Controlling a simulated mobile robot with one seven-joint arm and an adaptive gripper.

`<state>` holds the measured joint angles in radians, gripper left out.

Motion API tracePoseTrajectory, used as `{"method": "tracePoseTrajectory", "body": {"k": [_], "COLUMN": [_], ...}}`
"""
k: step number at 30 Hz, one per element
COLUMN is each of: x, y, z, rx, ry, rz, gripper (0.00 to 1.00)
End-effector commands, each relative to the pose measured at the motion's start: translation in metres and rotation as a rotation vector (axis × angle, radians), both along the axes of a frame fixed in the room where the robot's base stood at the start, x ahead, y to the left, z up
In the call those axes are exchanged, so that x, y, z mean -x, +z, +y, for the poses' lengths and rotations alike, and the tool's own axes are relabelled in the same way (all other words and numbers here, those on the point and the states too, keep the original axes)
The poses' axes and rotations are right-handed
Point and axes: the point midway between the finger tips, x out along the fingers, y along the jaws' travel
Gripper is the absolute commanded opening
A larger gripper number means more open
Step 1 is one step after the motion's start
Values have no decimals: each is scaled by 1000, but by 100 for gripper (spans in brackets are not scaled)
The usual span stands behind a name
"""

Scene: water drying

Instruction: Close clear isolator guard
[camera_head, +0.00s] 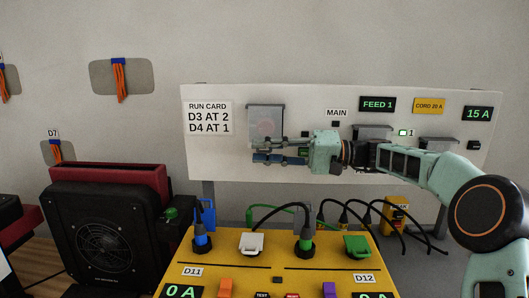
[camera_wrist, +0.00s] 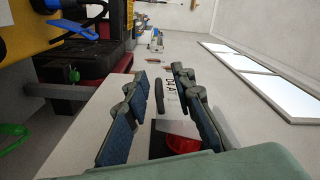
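The clear guard (camera_head: 265,115) is a see-through grey panel with a dark top edge, on the white board right of the run card. A faint reddish shape shows through it. My gripper (camera_head: 282,151) is in front of its lower part, pointing left and hiding its bottom edge. In the wrist view the fingers (camera_wrist: 158,112) are spread apart with nothing clamped between them. A red part (camera_wrist: 182,143) and a dark bar (camera_wrist: 159,95) show between the fingers. I cannot tell whether the gripper touches the guard or how far the guard is swung.
The white board (camera_head: 225,160) also carries grey hooded parts (camera_head: 372,132) and labels, behind my arm. Below is a yellow bench panel (camera_head: 235,280) with plugs and black cables. A black fan unit (camera_head: 105,240) stands at left.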

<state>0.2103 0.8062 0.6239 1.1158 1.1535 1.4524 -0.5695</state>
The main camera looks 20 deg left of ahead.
Motion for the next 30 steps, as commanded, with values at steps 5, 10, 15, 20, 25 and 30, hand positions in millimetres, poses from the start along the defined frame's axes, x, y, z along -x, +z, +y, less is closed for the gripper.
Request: {"method": "tracePoseTrajectory", "body": {"k": [5,10,15,20,25,30], "x": [-1,-6,-13,-17,-18,-18], "y": [-1,-2,-1,-1,-1,-1], "z": [-1,-20,-49,-67,-73,-73], "rx": [1,1,1,0,1,1], "ry": [0,-4,-3,-2,1,1], "rz": [2,2,0,1,2,2], "gripper": [23,23,23,23,23,23]}}
